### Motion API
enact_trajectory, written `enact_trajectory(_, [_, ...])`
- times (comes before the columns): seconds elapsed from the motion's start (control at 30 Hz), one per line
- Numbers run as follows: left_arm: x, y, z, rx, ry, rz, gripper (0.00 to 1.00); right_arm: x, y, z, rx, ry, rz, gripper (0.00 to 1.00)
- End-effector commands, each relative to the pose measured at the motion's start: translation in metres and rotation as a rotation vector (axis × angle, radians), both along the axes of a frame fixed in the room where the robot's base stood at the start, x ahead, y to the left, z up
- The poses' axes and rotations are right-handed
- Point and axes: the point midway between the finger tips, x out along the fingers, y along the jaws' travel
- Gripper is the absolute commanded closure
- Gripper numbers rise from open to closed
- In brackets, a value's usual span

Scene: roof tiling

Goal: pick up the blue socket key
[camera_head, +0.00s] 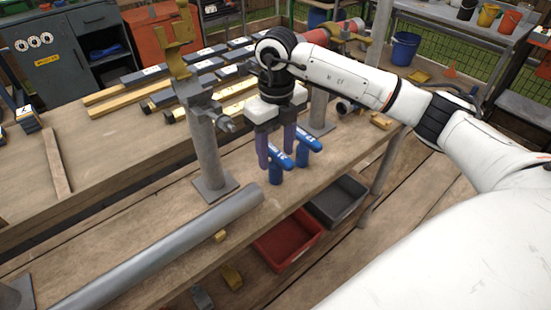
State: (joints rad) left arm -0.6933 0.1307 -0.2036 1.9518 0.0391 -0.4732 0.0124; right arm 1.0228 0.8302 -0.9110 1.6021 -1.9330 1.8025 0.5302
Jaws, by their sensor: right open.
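Two blue socket keys with white markings stand near the front edge of the wooden bench. One blue key (278,161) is on the left and the other blue key (309,143) is on the right, a little farther back. My right gripper (276,153) points down over them with its fingers apart. Its fingers overlap the left key in the picture, and I cannot tell whether they touch it. The fingers partly hide the keys. My left gripper is out of view.
A grey post (204,150) on a base plate and a long grey pipe (165,248) are to the left. Dark and yellow-ended bars lie behind. A red bin (288,241) and a dark grey bin (336,201) sit below the front edge.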

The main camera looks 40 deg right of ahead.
Motion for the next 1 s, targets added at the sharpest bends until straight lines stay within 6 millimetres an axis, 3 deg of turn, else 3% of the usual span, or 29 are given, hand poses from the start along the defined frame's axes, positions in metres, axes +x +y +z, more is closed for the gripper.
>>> enact_trajectory(0.23, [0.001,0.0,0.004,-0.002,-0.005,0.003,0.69,-0.002,0.002,-0.036,-0.001,0.003,0.0,0.51])
enact_trajectory(0.53, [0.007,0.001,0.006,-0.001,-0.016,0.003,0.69,-0.002,0.002,-0.041,0.0,0.001,0.0,0.51])
enact_trajectory(0.83, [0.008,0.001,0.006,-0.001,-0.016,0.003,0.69,-0.002,0.002,-0.041,0.0,0.001,0.001,1.0])
enact_trajectory(1.0, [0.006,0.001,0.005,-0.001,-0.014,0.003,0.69,-0.001,0.002,-0.04,0.0,-0.001,0.0,1.0])
